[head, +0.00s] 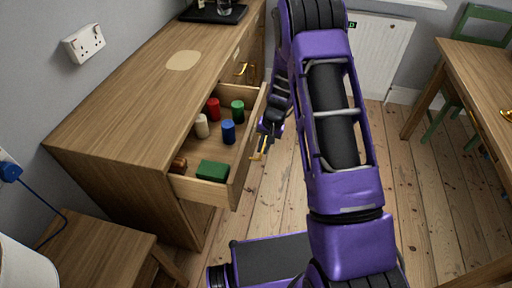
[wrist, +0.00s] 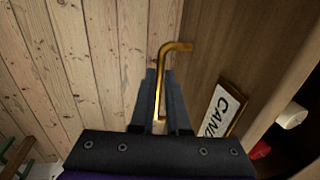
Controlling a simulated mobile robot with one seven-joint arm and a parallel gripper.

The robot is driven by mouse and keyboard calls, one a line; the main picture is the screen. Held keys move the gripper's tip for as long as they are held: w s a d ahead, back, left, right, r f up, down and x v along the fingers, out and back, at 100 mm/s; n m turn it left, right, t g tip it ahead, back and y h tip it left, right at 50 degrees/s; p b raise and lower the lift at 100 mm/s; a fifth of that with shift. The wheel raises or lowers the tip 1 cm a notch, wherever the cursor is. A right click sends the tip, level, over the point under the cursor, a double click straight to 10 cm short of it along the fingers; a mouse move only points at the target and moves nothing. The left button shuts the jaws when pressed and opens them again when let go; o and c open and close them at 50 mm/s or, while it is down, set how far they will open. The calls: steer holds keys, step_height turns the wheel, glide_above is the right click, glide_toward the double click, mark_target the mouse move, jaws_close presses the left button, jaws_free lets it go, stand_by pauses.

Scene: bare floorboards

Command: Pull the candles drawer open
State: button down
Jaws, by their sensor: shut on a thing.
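The candles drawer (head: 246,155) stands pulled well out from the wooden cabinet (head: 135,105). Its label (wrist: 222,112) reads "CAND" in the wrist view, the rest cut off. Inside are a red candle (head: 213,109), a green candle (head: 237,111), a cream candle (head: 201,126) and a blue candle (head: 228,132). A green block (head: 212,171) and a small brown item (head: 178,165) lie at its near end. My gripper (wrist: 161,88) is shut on the brass handle (wrist: 176,47) at the drawer's front; the handle's end also shows in the head view (head: 258,154).
Another drawer with a brass handle (head: 241,69) is beyond, apparently closed. A black tray (head: 213,14) stands on the cabinet top. A wooden stool (head: 100,245) is at the near left, a table (head: 480,75) at the right. Bare floorboards (head: 420,190) lie between.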

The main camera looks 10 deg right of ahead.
steer(key=shift+s+d+b, duration=0.15)
steer(key=shift+s+d, duration=0.15)
steer(key=shift+d, duration=0.45)
steer(key=shift+s+d+b, duration=0.1)
steer(key=shift+s+d, duration=0.2)
steer(key=shift+d, duration=0.45)
steer(key=shift+s+d+b, duration=0.15)
steer(key=shift+s+d, duration=0.15)
steer(key=shift+d, duration=0.45)
steer(key=c, duration=0.9)
jaws_free()
steer(key=shift+r, duration=0.15)
steer(key=d+r+p, duration=0.1)
steer(key=r, duration=0.4)
steer(key=s+d+r, duration=0.1)
steer(key=r, duration=0.5)
steer(key=d+r+p, duration=0.1)
steer(key=r, duration=0.5)
steer(key=shift+s+d+p, duration=0.1)
steer(key=shift+s+p, duration=0.05)
steer(key=shift+p, duration=0.2)
